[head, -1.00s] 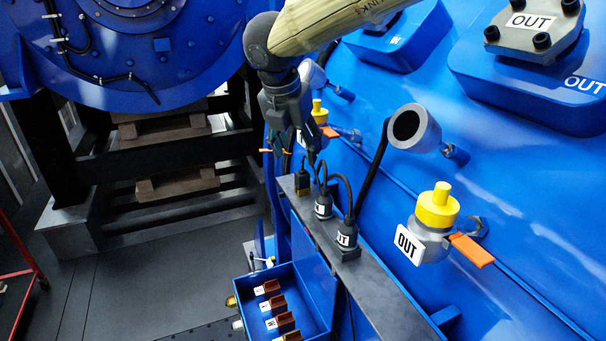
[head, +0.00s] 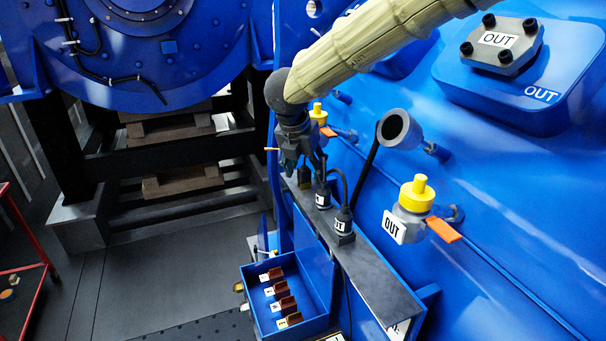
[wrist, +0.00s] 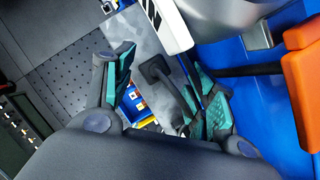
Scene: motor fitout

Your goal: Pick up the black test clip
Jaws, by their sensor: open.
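Black plug-like clips with cables stand in a row on a narrow grey ledge (head: 375,278) in the head view. The near clip (head: 343,222) and the middle clip (head: 323,195) carry white labels; the far clip (head: 304,178) is partly hidden below my gripper. I cannot tell which one is the test clip. My gripper (head: 303,163) is open, pointing down just above the far end of the ledge. In the wrist view its teal-padded fingers (wrist: 160,85) are spread, with a black square-ended piece (wrist: 157,68) on a stem showing between them, apparently not gripped.
An open blue box (head: 318,322) with several brown labelled pieces hangs left of the ledge. A blue machine wall with a grey cup (head: 399,129), a yellow-capped valve (head: 416,193) and an orange lever (head: 443,229) stands close on the right. Open floor (head: 150,280) lies left.

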